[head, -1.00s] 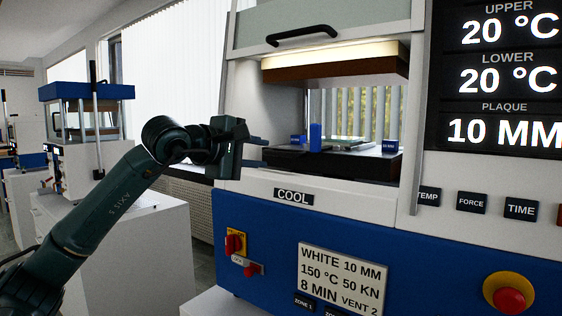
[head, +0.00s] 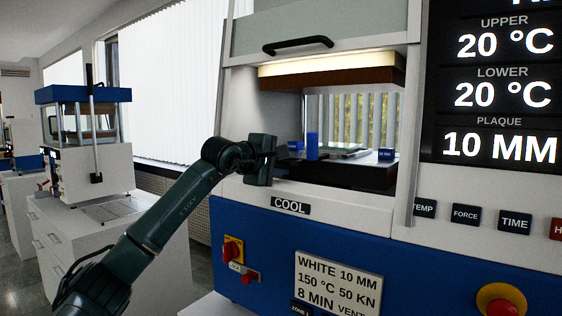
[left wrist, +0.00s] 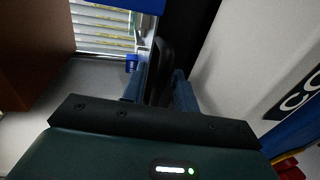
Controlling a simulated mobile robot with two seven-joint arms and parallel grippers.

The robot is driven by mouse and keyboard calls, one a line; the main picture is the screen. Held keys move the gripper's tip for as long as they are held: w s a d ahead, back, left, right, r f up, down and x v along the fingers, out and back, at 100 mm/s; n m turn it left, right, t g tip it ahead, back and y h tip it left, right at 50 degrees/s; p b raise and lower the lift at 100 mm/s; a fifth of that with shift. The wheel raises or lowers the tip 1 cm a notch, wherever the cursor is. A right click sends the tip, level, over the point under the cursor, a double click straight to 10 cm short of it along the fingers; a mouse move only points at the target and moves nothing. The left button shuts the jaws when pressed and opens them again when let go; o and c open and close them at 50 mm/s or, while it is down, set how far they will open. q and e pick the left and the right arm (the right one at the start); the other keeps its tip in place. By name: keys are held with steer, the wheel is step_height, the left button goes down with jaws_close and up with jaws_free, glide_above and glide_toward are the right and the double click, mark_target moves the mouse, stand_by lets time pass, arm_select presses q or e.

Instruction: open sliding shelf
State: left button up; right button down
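The sliding shelf (head: 366,176) is the dark slab inside the opening of the large press, under the raised brown upper block. A blue block and a flat plate sit on it. My left gripper (head: 280,156) is at the left front of this opening, and its body hides the shelf's left end. In the left wrist view, its two blue-grey fingers (left wrist: 160,88) are spread on either side of a black handle (left wrist: 161,58). I cannot tell whether they touch it. My right gripper is not in view.
The press door with a black handle (head: 298,40) is raised above the opening. The white and blue press front (head: 320,226) has switches and a red stop button (head: 500,304). A smaller press (head: 85,140) stands on a white cabinet at the left.

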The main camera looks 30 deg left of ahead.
arm_select(q)
jaws_close()
stand_by(0.3)
stand_by(0.3)
